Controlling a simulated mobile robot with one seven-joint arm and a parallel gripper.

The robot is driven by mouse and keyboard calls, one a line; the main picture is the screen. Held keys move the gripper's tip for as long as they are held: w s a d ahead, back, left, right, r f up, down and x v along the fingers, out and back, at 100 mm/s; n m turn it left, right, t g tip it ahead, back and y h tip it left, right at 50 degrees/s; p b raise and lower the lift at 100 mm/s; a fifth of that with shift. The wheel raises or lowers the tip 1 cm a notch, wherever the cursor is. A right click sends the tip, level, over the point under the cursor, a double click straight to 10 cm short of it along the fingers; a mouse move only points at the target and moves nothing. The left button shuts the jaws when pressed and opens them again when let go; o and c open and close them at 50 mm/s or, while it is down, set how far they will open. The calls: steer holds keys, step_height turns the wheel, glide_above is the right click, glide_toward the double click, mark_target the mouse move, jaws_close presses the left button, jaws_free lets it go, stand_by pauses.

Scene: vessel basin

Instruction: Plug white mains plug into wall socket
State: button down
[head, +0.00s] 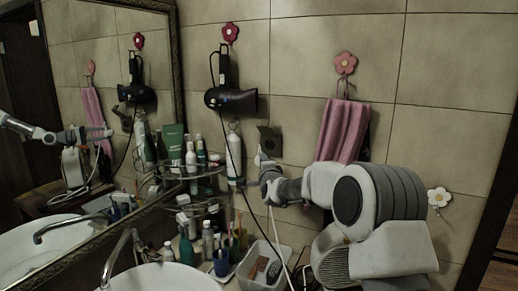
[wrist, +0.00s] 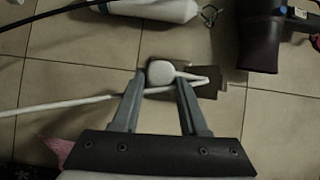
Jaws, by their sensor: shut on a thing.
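The white mains plug (wrist: 160,72) is between the two fingers of my gripper (wrist: 161,84), which is shut on it. Its white cord (wrist: 60,107) runs off to the left in the wrist view and hangs down in the head view (head: 275,225). The dark wall socket (head: 269,141) is on the tiled wall. In the wrist view the socket plate (wrist: 208,88) shows behind and to the right of the plug, partly covered by plug and finger. In the head view my gripper (head: 264,170) is just below the socket. I cannot tell whether the plug touches it.
A black hair dryer (head: 230,98) hangs left of the socket, its dark cord falling past a white bottle (head: 235,155). A pink towel (head: 342,130) hangs to the right. Glass shelves (head: 195,170) with toiletries, a sink (head: 155,278) and a plastic bin (head: 262,268) lie below.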

steer(key=shift+w+a+r+m, duration=0.15)
steer(key=shift+w+r, duration=0.25)
steer(key=shift+r, duration=0.15)
steer(key=shift+w+a+r+m, duration=0.15)
steer(key=shift+w+r, duration=0.25)
steer(key=shift+r, duration=0.15)
steer(key=shift+w+d+r+p, duration=0.1)
steer(key=shift+w+d+p, duration=0.1)
steer(key=shift+w+p, duration=0.25)
steer(key=shift+w+d+r+p, duration=0.1)
steer(key=shift+w+d+p, duration=0.1)
steer(key=shift+w+p, duration=0.25)
steer(key=shift+w+d+f+p, duration=0.1)
steer(key=shift+w+d+p, duration=0.15)
steer(key=shift+w+p, duration=0.3)
steer(key=shift+w+d+p, duration=0.25)
steer(key=shift+w+p, duration=0.05)
steer(key=shift+w, duration=0.3)
steer(key=shift+w+d+f+p, duration=0.1)
steer(key=shift+w+d+p, duration=0.15)
steer(key=shift+w+p, duration=0.3)
steer(key=shift+b, duration=1.95)
steer(key=shift+w+d, duration=0.2)
steer(key=shift+w, duration=0.4)
